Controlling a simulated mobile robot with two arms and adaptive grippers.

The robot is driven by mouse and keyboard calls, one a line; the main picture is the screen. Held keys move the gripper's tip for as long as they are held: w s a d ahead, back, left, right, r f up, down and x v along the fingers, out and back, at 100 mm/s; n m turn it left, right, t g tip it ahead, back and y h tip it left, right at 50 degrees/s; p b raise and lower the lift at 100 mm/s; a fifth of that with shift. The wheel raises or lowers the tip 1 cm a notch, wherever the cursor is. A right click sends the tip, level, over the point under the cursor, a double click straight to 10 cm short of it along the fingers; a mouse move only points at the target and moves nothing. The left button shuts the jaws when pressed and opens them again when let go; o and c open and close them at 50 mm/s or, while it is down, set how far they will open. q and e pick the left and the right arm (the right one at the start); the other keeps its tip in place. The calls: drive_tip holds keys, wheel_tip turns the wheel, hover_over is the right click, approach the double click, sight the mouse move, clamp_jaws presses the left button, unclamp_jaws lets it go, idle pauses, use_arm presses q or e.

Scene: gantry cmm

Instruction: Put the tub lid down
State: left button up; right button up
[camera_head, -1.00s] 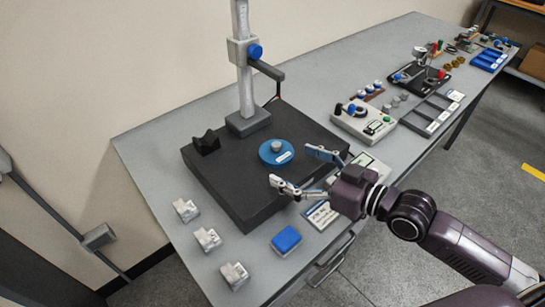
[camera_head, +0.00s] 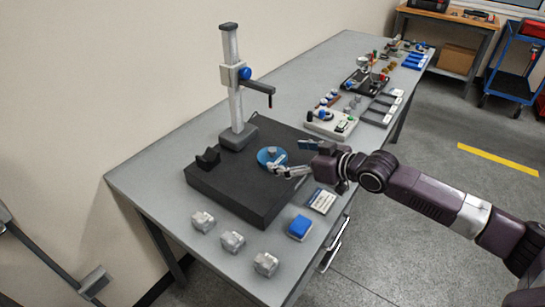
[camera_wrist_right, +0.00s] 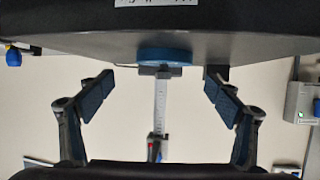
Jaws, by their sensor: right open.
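A round blue lid (camera_head: 267,161) with a grey knob lies flat on the black block (camera_head: 224,198), beside the stand. In the right wrist view the blue lid (camera_wrist_right: 165,54) shows edge-on at the block's face, between the fingers. My right gripper (camera_head: 290,158) is open and at the lid's right side, with one fingertip overlapping the lid's lower right edge in the head view; I cannot tell whether it touches. In the right wrist view the gripper (camera_wrist_right: 160,76) has its two fingers wide apart and nothing between the pads. My left gripper is out of view.
A measuring stand (camera_head: 235,100) rises behind the lid, with a side arm. A blue-topped box (camera_head: 299,227) and a label card (camera_head: 321,201) lie in front of the block. Several small grey blocks stand at the near left. Gauges and trays fill the table's far right.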

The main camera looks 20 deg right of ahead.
sight(274, 155)
drive_tip(key=x, duration=0.2)
drive_tip(key=p+x, duration=0.1)
drive_tip(key=x, duration=0.2)
drive_tip(key=shift+s+a+f, duration=0.15)
drive_tip(key=shift+s+a, duration=0.05)
drive_tip(key=shift+a, duration=0.05)
drive_tip(key=shift+w+a+f, duration=0.1)
drive_tip(key=shift+w+f, duration=0.15)
drive_tip(key=shift+s+r, duration=0.1)
drive_tip(key=shift+c, duration=0.3)
drive_tip(key=shift+c, duration=1.2)
drive_tip(key=c, duration=1.1)
